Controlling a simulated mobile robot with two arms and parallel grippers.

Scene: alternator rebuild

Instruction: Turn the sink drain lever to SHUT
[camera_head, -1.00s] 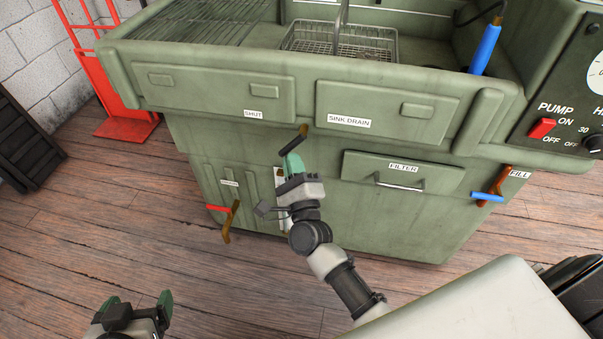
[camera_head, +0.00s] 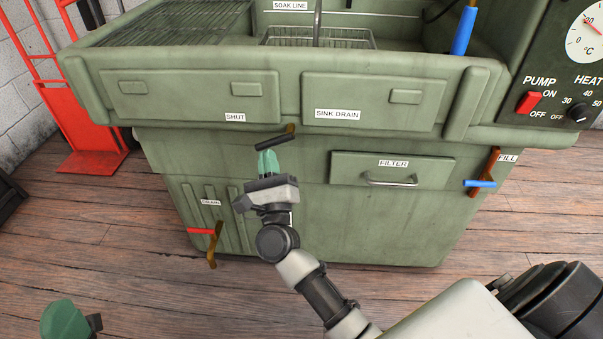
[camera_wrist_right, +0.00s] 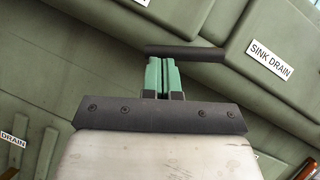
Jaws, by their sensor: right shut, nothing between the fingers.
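The sink drain lever has a black grip (camera_head: 274,141) on a short brown arm (camera_head: 291,129). It sits under the washer's front edge, between the SHUT label (camera_head: 235,118) and the SINK DRAIN label (camera_head: 338,114). Its grip points left and slightly down in the head view. My right gripper (camera_head: 267,160) is shut and empty, its green fingertips just below the grip. In the right wrist view the black grip (camera_wrist_right: 186,53) crosses just beyond the fingertips; I cannot tell if they touch. My left gripper (camera_head: 65,320) shows only partly at the bottom left.
A red-handled DRAIN lever (camera_head: 201,231) is low on the left. The FILTER drawer (camera_head: 392,180) and blue-handled FILL lever (camera_head: 480,184) are on the right. A red hand truck (camera_head: 92,162) stands at the left. The floor in front is open.

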